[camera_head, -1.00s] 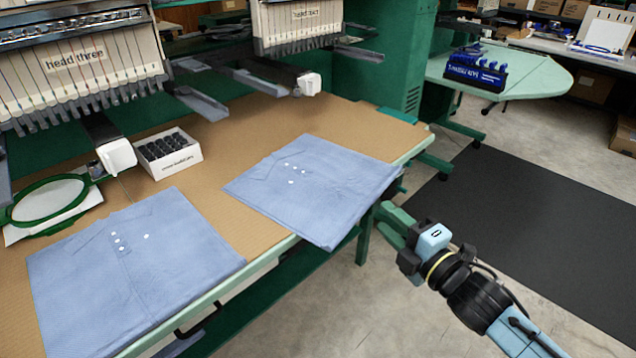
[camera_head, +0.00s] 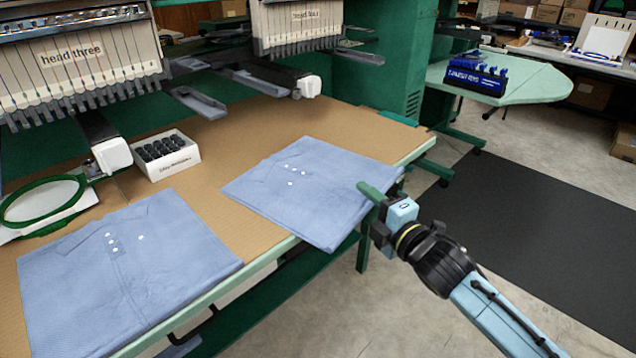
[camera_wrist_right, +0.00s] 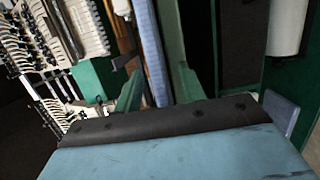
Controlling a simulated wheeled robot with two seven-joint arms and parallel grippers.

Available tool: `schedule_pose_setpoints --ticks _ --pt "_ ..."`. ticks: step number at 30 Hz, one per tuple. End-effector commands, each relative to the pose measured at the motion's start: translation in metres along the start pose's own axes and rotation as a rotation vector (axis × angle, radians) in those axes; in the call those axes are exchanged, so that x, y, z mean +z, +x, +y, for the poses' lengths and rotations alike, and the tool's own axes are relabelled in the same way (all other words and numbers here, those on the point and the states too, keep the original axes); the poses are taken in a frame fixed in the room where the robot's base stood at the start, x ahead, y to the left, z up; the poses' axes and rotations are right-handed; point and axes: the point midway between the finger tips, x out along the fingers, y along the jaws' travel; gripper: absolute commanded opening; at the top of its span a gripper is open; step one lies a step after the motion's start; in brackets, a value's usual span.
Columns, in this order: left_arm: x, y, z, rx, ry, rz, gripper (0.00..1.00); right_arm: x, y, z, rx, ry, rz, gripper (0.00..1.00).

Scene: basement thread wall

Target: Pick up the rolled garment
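No garment looks rolled; two blue garments lie folded flat on the brown table top. The right one (camera_head: 305,190) has its corner overhanging the table's front edge. The left one (camera_head: 115,270) lies nearer. My right gripper (camera_head: 370,190) is at the right garment's right edge, with one green finger showing over that edge in the head view. In the right wrist view the gripper (camera_wrist_right: 156,78) is open, and a blue fabric strip (camera_wrist_right: 150,45) shows between its green fingers. I cannot tell whether the fingers touch the fabric. My left gripper is out of view.
Embroidery heads (camera_head: 75,55) hang over the table's back. A white box of dark spools (camera_head: 165,155) and a green hoop (camera_head: 45,200) stand behind the left garment. A pale green side table (camera_head: 535,80) holds a blue-tool rack. Open floor lies right.

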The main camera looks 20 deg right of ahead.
Motion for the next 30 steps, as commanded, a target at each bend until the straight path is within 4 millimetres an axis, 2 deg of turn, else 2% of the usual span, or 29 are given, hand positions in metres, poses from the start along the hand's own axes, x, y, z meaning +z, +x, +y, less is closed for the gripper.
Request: schedule_pose_setpoints --ticks 4,13,24,30 --pt "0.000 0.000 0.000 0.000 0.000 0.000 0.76 0.000 0.000 0.000 0.000 0.000 0.000 0.40" --pt "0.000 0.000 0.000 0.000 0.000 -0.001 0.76 0.000 0.000 0.000 0.000 0.000 0.000 0.01" --pt "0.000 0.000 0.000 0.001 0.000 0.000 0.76 0.000 0.000 0.002 0.002 0.000 0.001 0.00" --pt "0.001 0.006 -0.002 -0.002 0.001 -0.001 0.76 0.000 0.000 0.011 0.004 0.000 0.001 0.00"
